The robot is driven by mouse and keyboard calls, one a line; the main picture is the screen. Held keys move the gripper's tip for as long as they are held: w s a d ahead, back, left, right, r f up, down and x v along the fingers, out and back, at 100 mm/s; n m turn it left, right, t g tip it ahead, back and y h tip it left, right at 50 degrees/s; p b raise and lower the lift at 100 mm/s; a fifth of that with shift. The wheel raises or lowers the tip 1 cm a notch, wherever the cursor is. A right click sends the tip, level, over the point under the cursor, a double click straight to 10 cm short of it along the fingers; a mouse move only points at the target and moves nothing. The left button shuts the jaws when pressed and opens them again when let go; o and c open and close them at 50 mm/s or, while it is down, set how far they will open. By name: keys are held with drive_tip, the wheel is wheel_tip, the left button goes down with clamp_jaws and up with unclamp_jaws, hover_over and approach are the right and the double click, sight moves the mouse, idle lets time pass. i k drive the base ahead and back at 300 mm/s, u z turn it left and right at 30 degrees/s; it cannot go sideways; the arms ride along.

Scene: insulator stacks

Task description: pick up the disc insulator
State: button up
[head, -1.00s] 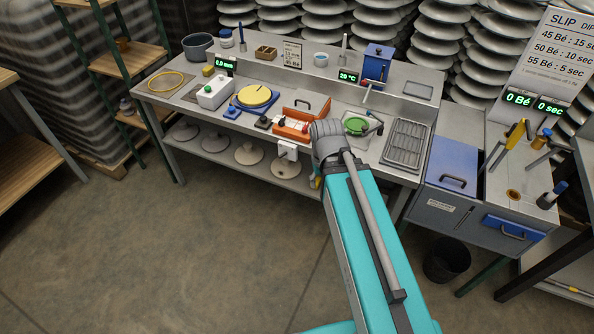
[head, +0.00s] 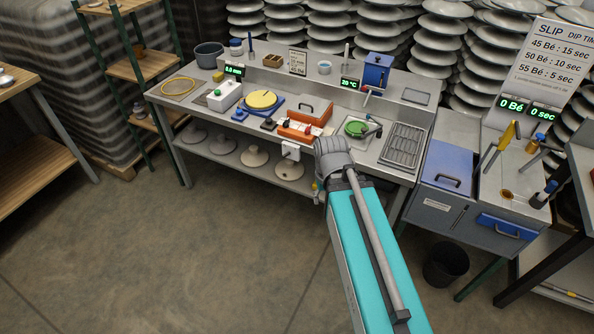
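Several pale disc insulators stand in a row on the shelf under the steel bench. One is at the left (head: 193,134), then a second (head: 223,145), a third (head: 254,157) and one nearest my arm (head: 288,169). Each is a wide disc with a small knob on top. I cannot tell which one the task means. My teal arm reaches forward from the lower right, its grey end in front of the bench, right of the discs. My gripper's fingers do not show; the arm seems to hide them.
The steel bench (head: 413,110) carries an orange box (head: 297,127), a yellow disc on a blue base (head: 261,100), a green disc (head: 356,128) and a rack (head: 402,145). A blue-lidded cabinet (head: 446,170) and black bin (head: 446,264) stand right. Floor at left front is clear.

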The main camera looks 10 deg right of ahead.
sight(288, 170)
drive_tip(key=u, duration=0.1)
drive_tip(key=i, duration=0.95)
drive_tip(key=z, duration=0.05)
